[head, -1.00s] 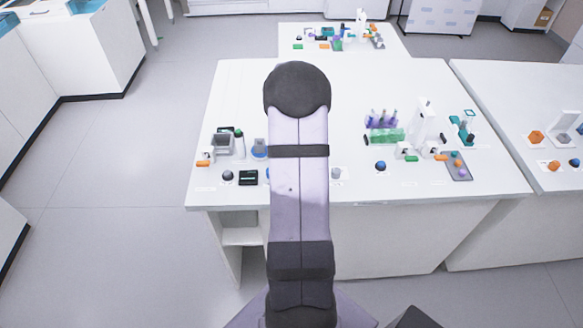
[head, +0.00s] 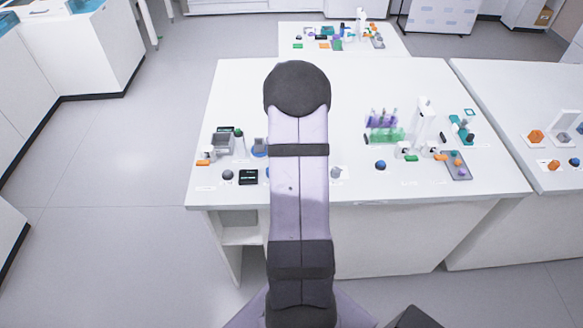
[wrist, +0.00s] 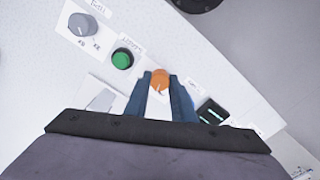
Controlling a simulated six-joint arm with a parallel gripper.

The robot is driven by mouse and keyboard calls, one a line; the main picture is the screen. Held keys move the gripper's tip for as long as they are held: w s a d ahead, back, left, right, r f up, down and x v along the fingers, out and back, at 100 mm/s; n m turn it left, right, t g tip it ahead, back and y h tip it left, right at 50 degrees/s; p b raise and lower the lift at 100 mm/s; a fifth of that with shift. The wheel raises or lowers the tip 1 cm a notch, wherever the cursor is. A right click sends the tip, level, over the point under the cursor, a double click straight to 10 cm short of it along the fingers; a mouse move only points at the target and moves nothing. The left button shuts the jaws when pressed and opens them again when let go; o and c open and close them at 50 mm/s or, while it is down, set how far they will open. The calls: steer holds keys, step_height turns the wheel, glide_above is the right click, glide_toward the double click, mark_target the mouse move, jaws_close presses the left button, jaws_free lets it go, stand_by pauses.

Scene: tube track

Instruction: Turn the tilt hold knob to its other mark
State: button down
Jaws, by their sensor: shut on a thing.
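In the wrist view an orange round knob (wrist: 160,76) sits between the two blue fingers of my gripper (wrist: 160,84), which are shut on it. The fingers hide its sides, and I cannot read any marks beside it. A larger grey knob (wrist: 82,25) with a pale pointer line stands at the upper left, with small printed marks below it and a label above too small to read surely. It probably also shows in the head view (head: 335,173).
A green button (wrist: 122,59) lies between the two knobs. A small black display (wrist: 212,111) is close on the right of the fingers; it also shows in the head view (head: 248,177). The white table (wrist: 225,70) ends just beyond. A blue ball-like knob (head: 380,165) stands farther right.

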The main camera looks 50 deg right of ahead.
steer(key=m, duration=0.5)
steer(key=shift+m, duration=0.3)
steer(key=m, duration=0.5)
steer(key=shift+m, duration=0.3)
steer(key=c, duration=1.5)
jaws_free()
steer(key=shift+r+b, duration=1)
steer(key=shift+r, duration=2.75)
